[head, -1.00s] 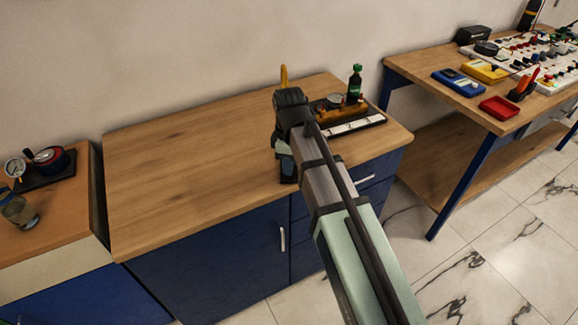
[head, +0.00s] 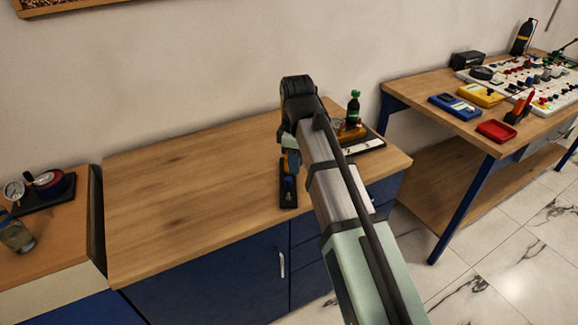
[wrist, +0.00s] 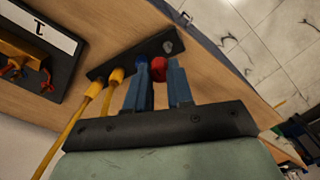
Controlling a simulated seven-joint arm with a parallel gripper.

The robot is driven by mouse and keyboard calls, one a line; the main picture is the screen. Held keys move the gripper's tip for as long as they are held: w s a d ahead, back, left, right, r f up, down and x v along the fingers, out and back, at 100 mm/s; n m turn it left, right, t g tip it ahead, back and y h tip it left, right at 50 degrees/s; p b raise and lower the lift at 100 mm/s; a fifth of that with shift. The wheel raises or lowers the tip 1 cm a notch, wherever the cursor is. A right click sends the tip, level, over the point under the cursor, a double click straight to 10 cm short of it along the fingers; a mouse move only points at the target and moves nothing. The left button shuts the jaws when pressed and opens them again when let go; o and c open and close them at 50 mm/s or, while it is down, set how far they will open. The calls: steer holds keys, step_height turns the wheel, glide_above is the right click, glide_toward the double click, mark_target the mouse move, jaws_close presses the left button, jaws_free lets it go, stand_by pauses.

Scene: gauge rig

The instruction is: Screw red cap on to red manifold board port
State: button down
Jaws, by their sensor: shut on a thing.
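The red cap (wrist: 158,67) sits between the two blue fingers of my gripper (wrist: 160,73) in the wrist view. The gripper is shut on it. The cap is over or at a dark strip (wrist: 125,62); I cannot tell whether it still touches the strip. In the head view the strip (head: 288,200) lies near the counter's front edge, and my wrist hides the cap. The manifold board (head: 365,146), a dark base with a brass-coloured body (head: 350,132), stands right of my arm, partly hidden. Its edge shows at the wrist view's left (wrist: 65,75). I cannot make out its red port.
Beside the red cap on the strip are a blue piece (wrist: 141,59), a grey one (wrist: 168,46) and two yellow pieces with long stems (wrist: 97,89). A dark green bottle (head: 353,110) stands by the manifold. The counter's left half (head: 180,190) is clear.

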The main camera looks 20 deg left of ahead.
steer(key=w+a, duration=0.2)
steer(key=w, duration=0.7)
steer(key=w+a, duration=0.2)
steer(key=w, duration=0.8)
steer(key=w+a+f, duration=0.1)
steer(key=w+a, duration=0.1)
steer(key=w, duration=0.8)
steer(key=shift+w+a, duration=0.2)
steer(key=shift+f+n, duration=0.1)
steer(key=shift+n, duration=0.2)
steer(key=shift+f, duration=2.6)
steer(key=shift+f, duration=1.35)
